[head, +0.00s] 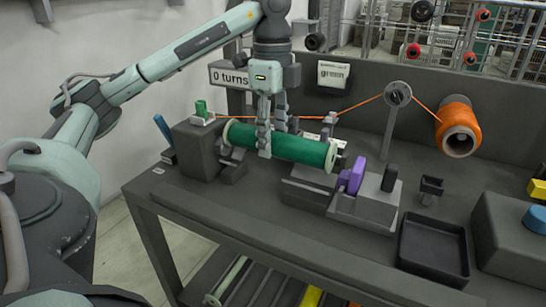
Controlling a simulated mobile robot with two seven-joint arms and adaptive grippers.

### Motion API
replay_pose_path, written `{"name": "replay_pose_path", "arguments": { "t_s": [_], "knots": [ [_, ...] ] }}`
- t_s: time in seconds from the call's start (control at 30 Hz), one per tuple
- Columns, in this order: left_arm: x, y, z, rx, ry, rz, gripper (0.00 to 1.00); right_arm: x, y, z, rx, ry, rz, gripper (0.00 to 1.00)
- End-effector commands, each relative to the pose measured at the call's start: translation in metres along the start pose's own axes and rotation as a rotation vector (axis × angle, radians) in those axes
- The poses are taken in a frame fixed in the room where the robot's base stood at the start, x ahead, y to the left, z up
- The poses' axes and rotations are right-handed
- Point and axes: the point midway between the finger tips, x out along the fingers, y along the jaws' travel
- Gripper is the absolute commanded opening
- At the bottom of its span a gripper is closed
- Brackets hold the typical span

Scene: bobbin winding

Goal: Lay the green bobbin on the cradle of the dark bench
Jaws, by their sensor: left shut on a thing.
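The green bobbin (305,150), a long green cylinder with pale end flanges, lies roughly level above the dark bench (290,245). My left gripper (265,148) comes down from above and is shut around the bobbin left of its middle. The cradle is low grey supports: one (233,172) is under the bobbin's left end, and a block (305,192) is under its right part. The bobbin hides their tops, so I cannot tell whether it touches them. My right gripper is not in view.
Orange thread runs behind from an orange spool (457,128) over a guide wheel (398,94). An empty black tray (433,248) sits at front right.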

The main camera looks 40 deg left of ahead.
Motion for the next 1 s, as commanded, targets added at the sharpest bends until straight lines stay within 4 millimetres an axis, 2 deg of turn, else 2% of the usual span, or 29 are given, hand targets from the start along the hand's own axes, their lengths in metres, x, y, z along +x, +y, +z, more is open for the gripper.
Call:
{"name": "replay_pose_path", "arguments": {
  "t_s": [0.17,0.3,0.73,0.77,0.9,1.0],
  "knots": [
    [0.019,0.0,0.0,0.0,0.0,0.001,0.08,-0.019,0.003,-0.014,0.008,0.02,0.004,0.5],
    [0.035,0.0,0.0,-0.001,-0.001,0.001,0.08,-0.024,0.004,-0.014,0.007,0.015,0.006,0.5],
    [0.042,0.0,0.0,0.0,0.0,0.0,0.08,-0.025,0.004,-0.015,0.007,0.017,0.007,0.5],
    [0.042,0.0,0.0,0.0,0.0,0.0,0.48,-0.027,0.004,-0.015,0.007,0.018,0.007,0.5],
    [0.041,0.0,0.0,0.0,0.0,0.0,0.65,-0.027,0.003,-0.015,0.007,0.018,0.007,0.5],
    [0.041,0.0,0.0,0.0,0.0,0.0,0.65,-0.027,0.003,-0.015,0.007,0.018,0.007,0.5]
  ]
}}
